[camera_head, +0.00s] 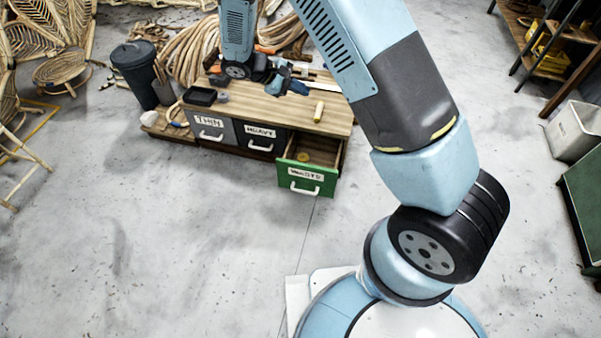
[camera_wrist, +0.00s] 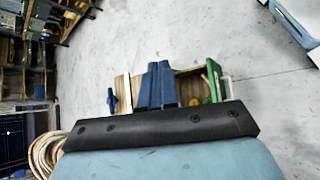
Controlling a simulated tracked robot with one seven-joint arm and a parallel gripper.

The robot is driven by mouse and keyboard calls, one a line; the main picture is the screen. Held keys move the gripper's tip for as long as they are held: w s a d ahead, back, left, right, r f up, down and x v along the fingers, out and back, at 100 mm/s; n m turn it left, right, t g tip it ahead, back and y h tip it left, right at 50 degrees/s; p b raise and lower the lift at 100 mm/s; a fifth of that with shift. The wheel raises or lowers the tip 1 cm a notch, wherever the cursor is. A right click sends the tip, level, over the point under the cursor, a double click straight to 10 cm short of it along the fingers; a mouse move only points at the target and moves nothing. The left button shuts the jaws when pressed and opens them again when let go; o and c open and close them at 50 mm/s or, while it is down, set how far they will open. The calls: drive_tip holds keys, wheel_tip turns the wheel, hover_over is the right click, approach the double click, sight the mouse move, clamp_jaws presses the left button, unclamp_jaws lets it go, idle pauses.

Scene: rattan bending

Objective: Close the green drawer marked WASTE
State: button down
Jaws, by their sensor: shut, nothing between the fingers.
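The green drawer marked WASTE (camera_head: 306,176) is pulled out from the right end of the low wooden cabinet (camera_head: 330,122) in the head view. It has a white handle, and a small yellow round thing lies inside it. Its green front also shows in the wrist view (camera_wrist: 213,82), right of the blue fingers. My gripper (camera_head: 296,87) is above the cabinet top in the head view, apart from the drawer front. In the wrist view its blue fingers (camera_wrist: 157,84) are together and empty. The rest of the drawer's inside is partly hidden there.
The drawers marked THIN (camera_head: 209,131) and HEAVY (camera_head: 260,138) are shut. A pale cylinder (camera_head: 319,111) and a black tray (camera_head: 199,96) lie on the cabinet top. Bare concrete floor lies in front of the cabinet. A dark bin (camera_head: 135,75) stands left.

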drive_tip(key=a+f+n+t+h, duration=0.25)
drive_tip(key=a+f+n, duration=0.2)
drive_tip(key=f, duration=0.85)
drive_tip(key=n+t+y, duration=0.7)
drive_tip(key=n+t, duration=0.6)
drive_tip(key=n, duration=0.3)
approach(300, 166)
drive_tip(key=x, duration=0.6)
drive_tip(key=shift+w+f, duration=0.1)
drive_tip(key=shift+w, duration=0.2)
